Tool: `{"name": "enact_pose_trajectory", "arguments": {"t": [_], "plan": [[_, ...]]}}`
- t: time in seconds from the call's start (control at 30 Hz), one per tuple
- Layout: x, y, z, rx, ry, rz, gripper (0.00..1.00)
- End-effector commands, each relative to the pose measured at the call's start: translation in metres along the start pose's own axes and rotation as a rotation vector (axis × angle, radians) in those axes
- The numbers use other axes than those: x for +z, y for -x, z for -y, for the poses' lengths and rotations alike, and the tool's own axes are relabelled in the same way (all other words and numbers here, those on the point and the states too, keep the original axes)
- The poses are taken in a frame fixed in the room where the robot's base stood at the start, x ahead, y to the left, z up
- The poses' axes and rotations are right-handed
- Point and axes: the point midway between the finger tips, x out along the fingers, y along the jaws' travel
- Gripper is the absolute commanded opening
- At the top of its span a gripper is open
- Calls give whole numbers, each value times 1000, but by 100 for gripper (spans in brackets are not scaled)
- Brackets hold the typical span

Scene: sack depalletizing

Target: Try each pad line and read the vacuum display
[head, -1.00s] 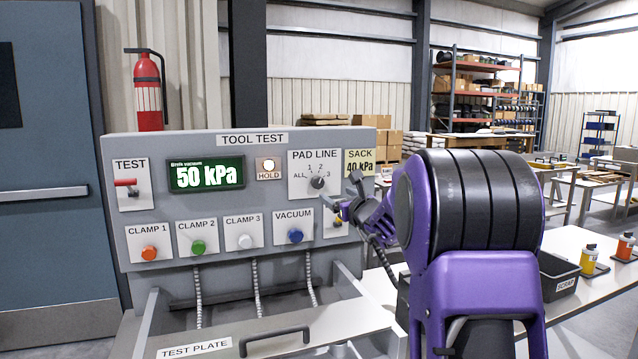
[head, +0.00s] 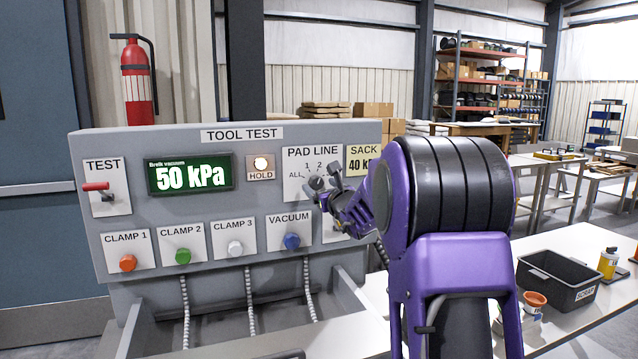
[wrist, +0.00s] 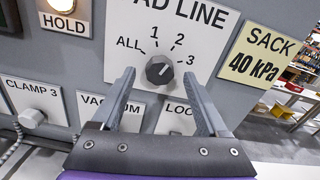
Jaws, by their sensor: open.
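The tool test panel (head: 245,140) fills the left of the head view. Its green vacuum display (head: 190,174) reads 50 kPa. The lamp above HOLD (head: 261,164) is lit. The pad line knob (wrist: 160,70) is a dark dial marked ALL, 1, 2 and 3; I cannot tell surely which mark it points to. My gripper (wrist: 158,76) is open in front of the dial, with one finger at each side of it in the wrist view; no contact is clear. In the head view my gripper (head: 323,183) partly covers the dial. A yellow label (wrist: 258,55) reads SACK 40 kPa.
A red-levered TEST switch (head: 97,187) is at the panel's left. Clamp knobs and a blue VACUUM knob (head: 291,241) line the lower row. A LOCK label (wrist: 178,118), partly hidden, lies under the dial. A black scrap bin (head: 590,294) stands on the right table.

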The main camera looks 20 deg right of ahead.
Motion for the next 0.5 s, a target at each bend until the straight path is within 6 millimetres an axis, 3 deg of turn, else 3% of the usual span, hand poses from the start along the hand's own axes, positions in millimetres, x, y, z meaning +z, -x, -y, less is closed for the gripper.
{"name": "enact_pose_trajectory", "arguments": {"t": [0.47,0.5], "plan": [[0,-1,-2,-2,-1,0,77],[0,-1,-2,-2,-1,0,73]]}}
